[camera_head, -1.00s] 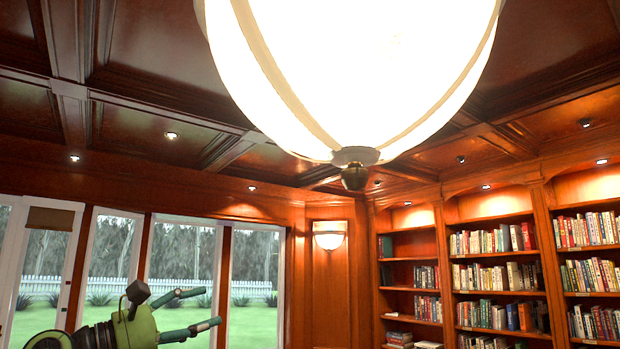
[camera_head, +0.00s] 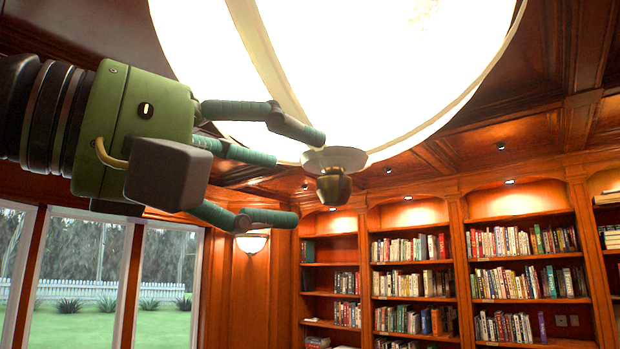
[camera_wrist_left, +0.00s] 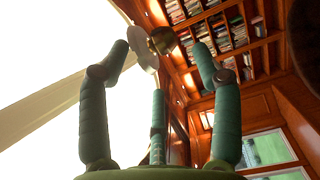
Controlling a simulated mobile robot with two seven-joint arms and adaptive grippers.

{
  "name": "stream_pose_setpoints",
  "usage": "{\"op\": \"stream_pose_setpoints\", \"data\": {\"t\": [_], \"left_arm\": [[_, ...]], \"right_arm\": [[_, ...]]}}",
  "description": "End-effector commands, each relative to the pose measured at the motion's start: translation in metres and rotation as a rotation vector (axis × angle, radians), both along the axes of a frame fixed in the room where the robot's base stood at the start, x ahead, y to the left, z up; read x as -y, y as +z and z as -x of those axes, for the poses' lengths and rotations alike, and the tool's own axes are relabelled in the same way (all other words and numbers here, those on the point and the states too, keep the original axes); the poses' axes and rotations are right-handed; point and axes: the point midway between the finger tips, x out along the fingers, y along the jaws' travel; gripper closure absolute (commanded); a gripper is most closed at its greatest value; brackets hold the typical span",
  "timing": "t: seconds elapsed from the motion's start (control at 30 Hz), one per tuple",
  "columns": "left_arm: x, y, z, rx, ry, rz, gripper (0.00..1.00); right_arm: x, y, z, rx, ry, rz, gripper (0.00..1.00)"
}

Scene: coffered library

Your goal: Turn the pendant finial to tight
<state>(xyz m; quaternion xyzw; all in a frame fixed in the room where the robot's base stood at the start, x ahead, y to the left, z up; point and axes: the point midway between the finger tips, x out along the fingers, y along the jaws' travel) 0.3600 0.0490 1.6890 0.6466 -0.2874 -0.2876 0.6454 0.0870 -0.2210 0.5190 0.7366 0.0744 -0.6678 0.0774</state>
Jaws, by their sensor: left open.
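The pendant finial (camera_head: 334,190) is a small dark brass knob under a pale round cap (camera_head: 336,158) at the bottom of the big glowing glass pendant bowl (camera_head: 400,70). My left gripper (camera_head: 308,178) is open and empty, reaching in from the left. Its fingertips are spread just left of the finial, one higher and one lower, and seem apart from it. In the left wrist view the finial (camera_wrist_left: 161,40) shows beyond the spread teal fingers (camera_wrist_left: 160,50), between the outer tips. My right gripper is not in view.
The glass bowl hangs close above the upper finger. Behind stand bookshelves (camera_head: 420,250) with many books, a lit wall sconce (camera_head: 252,243) and tall windows (camera_head: 90,265). The air below and right of the finial is clear.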

Motion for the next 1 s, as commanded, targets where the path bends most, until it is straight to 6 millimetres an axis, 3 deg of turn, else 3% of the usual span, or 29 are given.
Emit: {"op": "stream_pose_setpoints", "data": {"t": [0.43, 0.83, 0.97, 1.0], "left_arm": [[0.044, 0.003, -0.039, -0.002, -0.002, -0.001, 0.35], [0.051, 0.0, -0.046, -0.001, -0.002, 0.002, 0.35], [0.051, 0.0, -0.046, -0.001, -0.001, 0.002, 0.87], [0.051, 0.0, -0.046, -0.001, -0.001, 0.002, 0.94]], "right_arm": [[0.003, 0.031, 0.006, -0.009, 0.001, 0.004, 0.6], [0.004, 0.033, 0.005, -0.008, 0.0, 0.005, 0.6], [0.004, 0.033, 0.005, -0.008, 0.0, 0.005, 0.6], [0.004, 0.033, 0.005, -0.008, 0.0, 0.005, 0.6]]}}
